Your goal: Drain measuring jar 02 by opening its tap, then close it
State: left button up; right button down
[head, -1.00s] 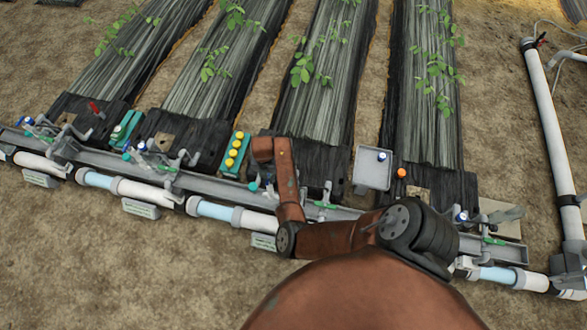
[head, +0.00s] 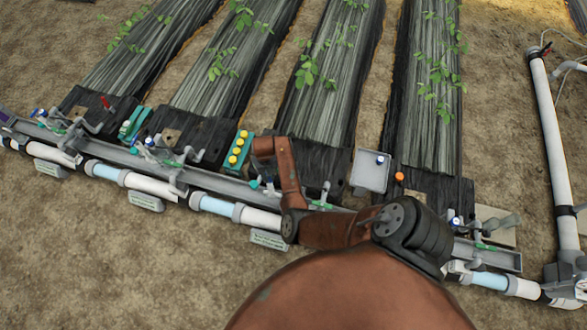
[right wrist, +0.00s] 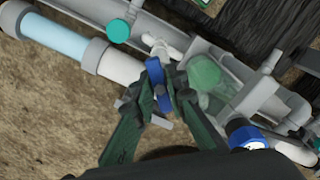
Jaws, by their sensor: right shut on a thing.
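In the right wrist view my right gripper (right wrist: 160,85) is shut on a blue tap handle (right wrist: 156,70), with its dark green fingers on either side. The handle sits at a whitish tap fitting (right wrist: 160,46) beside the white pipe. Just right of the fingers is a clear jar with a green round part (right wrist: 205,72); its label is not visible, so I cannot read its number. In the head view my brown right arm reaches over the pipe, and the gripper is mostly hidden beneath its end link. My left gripper is not in view.
A white pipe with light blue sections (head: 215,205) runs along the rail with small label plates. A teal rack with yellow caps (head: 239,149) stands left of my arm. A grey box (head: 370,171) is to its right. A teal knob (right wrist: 117,31) and a blue-white cap (right wrist: 247,137) are near the gripper.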

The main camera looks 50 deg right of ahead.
jog(key=n+p, duration=0.3)
jog(key=n, duration=0.6)
jog(key=shift+r, duration=0.15)
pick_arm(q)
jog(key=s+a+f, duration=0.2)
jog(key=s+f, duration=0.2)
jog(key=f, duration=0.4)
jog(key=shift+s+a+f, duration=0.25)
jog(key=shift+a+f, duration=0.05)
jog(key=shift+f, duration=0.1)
pick_arm(e)
jog(key=shift+n, duration=0.9)
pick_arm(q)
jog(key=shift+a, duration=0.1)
pick_arm(e)
jog(key=shift+w, duration=0.1)
dwell(4.0)
